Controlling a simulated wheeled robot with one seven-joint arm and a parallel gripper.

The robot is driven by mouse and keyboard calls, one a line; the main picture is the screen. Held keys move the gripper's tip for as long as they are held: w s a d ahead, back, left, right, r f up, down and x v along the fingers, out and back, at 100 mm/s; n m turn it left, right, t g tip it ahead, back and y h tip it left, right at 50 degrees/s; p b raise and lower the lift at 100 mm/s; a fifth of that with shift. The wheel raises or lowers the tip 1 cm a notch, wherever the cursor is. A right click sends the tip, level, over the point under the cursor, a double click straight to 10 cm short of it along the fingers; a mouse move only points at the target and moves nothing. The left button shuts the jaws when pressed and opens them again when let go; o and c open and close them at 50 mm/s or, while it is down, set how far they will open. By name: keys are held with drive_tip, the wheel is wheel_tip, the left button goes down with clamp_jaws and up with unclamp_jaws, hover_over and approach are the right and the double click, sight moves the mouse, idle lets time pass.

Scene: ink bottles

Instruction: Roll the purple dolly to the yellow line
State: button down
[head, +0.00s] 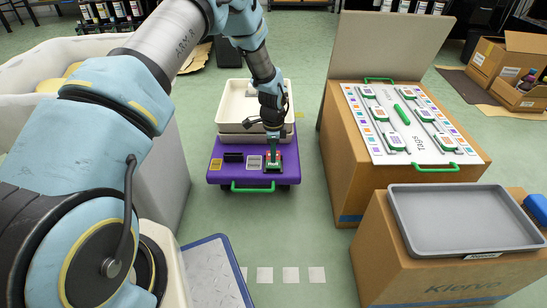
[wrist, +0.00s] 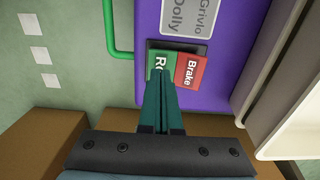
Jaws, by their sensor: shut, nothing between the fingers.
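The purple dolly (head: 225,173) stands on the floor in the middle of the head view, with a green handle (head: 250,190) on its near edge. Its deck also shows in the wrist view (wrist: 215,75). A pedal plate on it has a red half marked Brake (wrist: 190,70) and a green half (wrist: 160,63) whose lettering is partly hidden. My gripper (wrist: 161,80) is shut and empty, its fingertips at the green half; I cannot tell if they press it. It shows in the head view (head: 272,160) too.
Cream bins (head: 234,110) sit on the dolly's back. A carton with a labelled white board (head: 405,150) stands to the right, and another with a grey tray (head: 465,215) is nearer. White squares (head: 290,275) mark the floor in front. A pale bin stands at left.

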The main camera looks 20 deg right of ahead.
wheel_tip(320, 180, up, 6)
drive_tip(key=p, duration=0.4)
drive_tip(key=shift+p, duration=0.3)
drive_tip(key=shift+s, duration=0.15)
